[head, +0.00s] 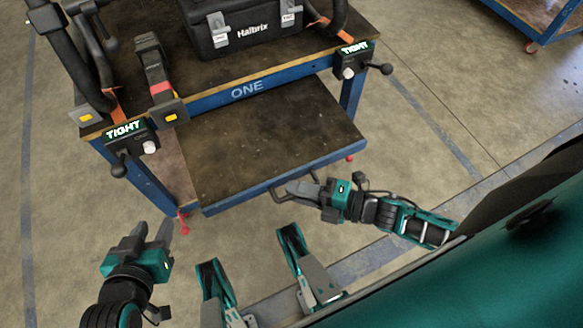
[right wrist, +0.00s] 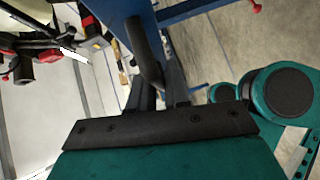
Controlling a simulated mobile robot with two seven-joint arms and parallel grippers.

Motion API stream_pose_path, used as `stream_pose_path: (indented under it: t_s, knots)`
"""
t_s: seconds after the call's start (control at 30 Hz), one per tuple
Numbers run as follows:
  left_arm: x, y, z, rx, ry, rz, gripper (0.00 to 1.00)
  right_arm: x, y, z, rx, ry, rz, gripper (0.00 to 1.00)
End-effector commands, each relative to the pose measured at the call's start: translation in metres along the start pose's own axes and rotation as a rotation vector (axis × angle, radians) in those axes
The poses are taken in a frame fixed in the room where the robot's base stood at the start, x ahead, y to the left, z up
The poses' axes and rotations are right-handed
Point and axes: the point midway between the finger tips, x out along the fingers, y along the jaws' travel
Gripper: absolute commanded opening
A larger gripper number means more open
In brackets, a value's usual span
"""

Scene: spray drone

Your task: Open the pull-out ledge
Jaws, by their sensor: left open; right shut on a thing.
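The pull-out ledge (head: 262,152) is a dark worn board with a blue front edge. It extends out from under the blue workbench's top (head: 125,96), toward me. A dark bar handle (head: 280,190) is on its front edge. My right gripper (head: 298,188) is shut on the handle; the right wrist view also shows the dark handle (right wrist: 146,55) between the fingers. My left gripper (head: 154,236) is open and empty, apart from the bench, at the lower left. The fingertips of my right gripper partly hide the handle's right end.
On the bench top stand a black Halbrix case (head: 245,30) and a dark device with a red band (head: 153,65). Clamps marked TIGHT (head: 130,135) sit at both front corners, with knobs sticking out. Red feet (head: 183,222) touch the floor. Another blue table (head: 540,20) is at the upper right.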

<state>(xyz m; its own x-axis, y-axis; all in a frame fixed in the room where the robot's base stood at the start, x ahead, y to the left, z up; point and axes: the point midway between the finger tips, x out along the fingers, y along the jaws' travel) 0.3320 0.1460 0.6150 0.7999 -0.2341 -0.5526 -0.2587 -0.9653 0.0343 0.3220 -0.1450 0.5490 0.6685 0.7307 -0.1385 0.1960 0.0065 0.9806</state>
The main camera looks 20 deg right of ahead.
Motion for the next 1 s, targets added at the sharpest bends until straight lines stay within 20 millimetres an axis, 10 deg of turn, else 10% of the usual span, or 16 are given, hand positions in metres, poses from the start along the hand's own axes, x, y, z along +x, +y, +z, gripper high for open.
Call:
stream_pose_path:
  t_s: [0.47, 0.5, 0.67, 1.0]
  knots:
    - [-0.0004, -0.0014, 0.0010, 0.002, -0.003, -0.002, 0.43, -0.0066, -0.0020, -0.0046, -0.002, -0.002, -0.001, 0.00]
    - [-0.0004, -0.0014, 0.0009, 0.002, -0.003, -0.002, 0.43, -0.0066, -0.0020, -0.0046, -0.001, -0.002, -0.001, 0.19]
    - [-0.0007, -0.0013, 0.0003, 0.002, -0.003, -0.002, 0.43, -0.0063, -0.0019, -0.0049, -0.001, -0.001, -0.001, 0.34]
    - [-0.0016, -0.0010, -0.0011, 0.002, -0.003, -0.001, 0.43, -0.0110, -0.0018, -0.0056, 0.000, 0.000, -0.001, 0.35]
